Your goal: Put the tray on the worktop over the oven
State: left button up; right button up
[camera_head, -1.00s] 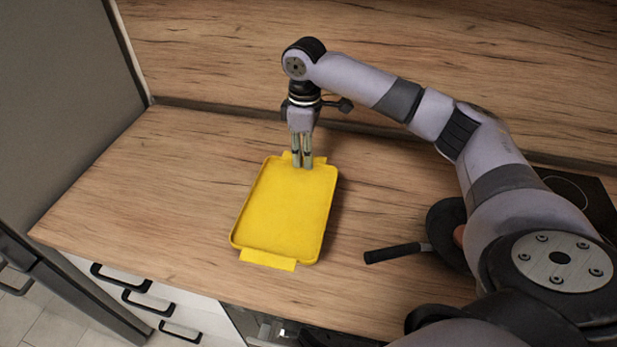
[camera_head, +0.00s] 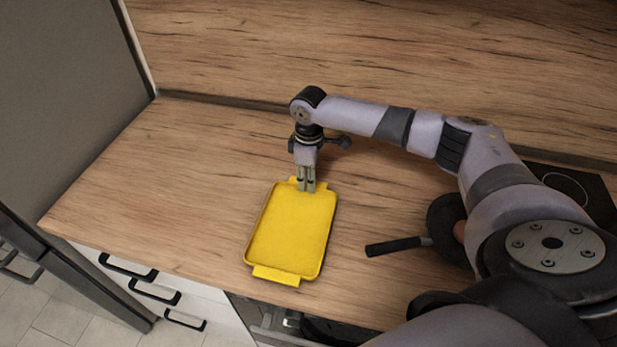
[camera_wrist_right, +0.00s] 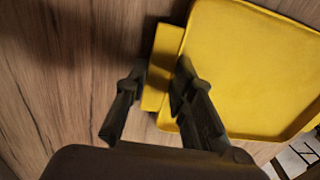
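The yellow tray (camera_head: 292,232) lies on the oak worktop (camera_head: 190,175), near its front edge and above the oven (camera_head: 290,325), whose front shows only in part. My right gripper (camera_head: 306,187) is low at the tab on the tray's far end. In the right wrist view my fingers (camera_wrist_right: 158,78) are apart. The tab (camera_wrist_right: 161,65) shows between them, with one finger outside it and the other against or over the tray side. A gap shows between the outer finger and the tab. My left gripper is out of view.
A dark pan (camera_head: 398,246) stands to the right of the tray, its handle pointing toward it, partly hidden by my right arm. A black hob (camera_head: 585,195) is at the far right. A grey tall unit (camera_head: 65,95) bounds the left. The worktop left of the tray is clear.

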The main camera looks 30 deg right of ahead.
jog(key=o, duration=0.4)
jog(key=shift+r, duration=0.1)
notch_tip(320, 180, up, 12)
jog(key=b, duration=0.2)
jog(key=shift+w+d, duration=0.15)
dwell(0.5)
